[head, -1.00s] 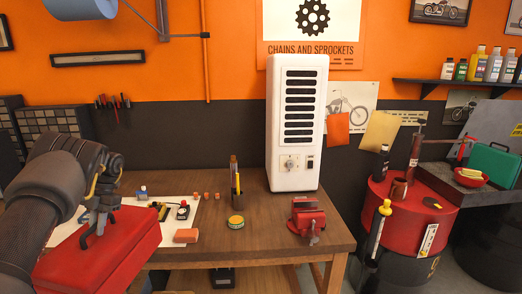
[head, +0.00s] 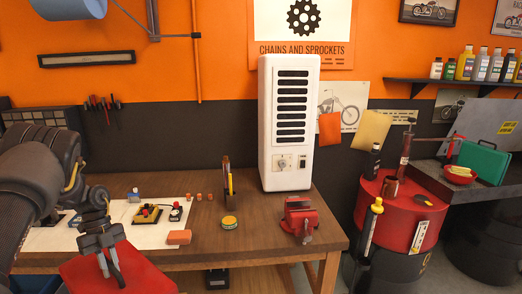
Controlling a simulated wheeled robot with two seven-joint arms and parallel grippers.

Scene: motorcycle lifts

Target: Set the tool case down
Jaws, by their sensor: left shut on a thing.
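The red tool case (head: 138,272) is at the bottom left of the head view, in front of the table's near edge, and its lower part is cut off by the frame. My left gripper (head: 108,262) is shut on the dark handle at the top of the case. I cannot see what, if anything, is under the case. The wooden table (head: 255,240) stands behind it. My right gripper is out of view.
A white sheet (head: 60,240) with small parts and an orange block (head: 179,237) lies on the table's left. A yellow tin (head: 229,223), pen holder (head: 228,185), white heater (head: 289,125) and red vise (head: 299,217) stand farther right. A red drum (head: 395,225) is beside the table.

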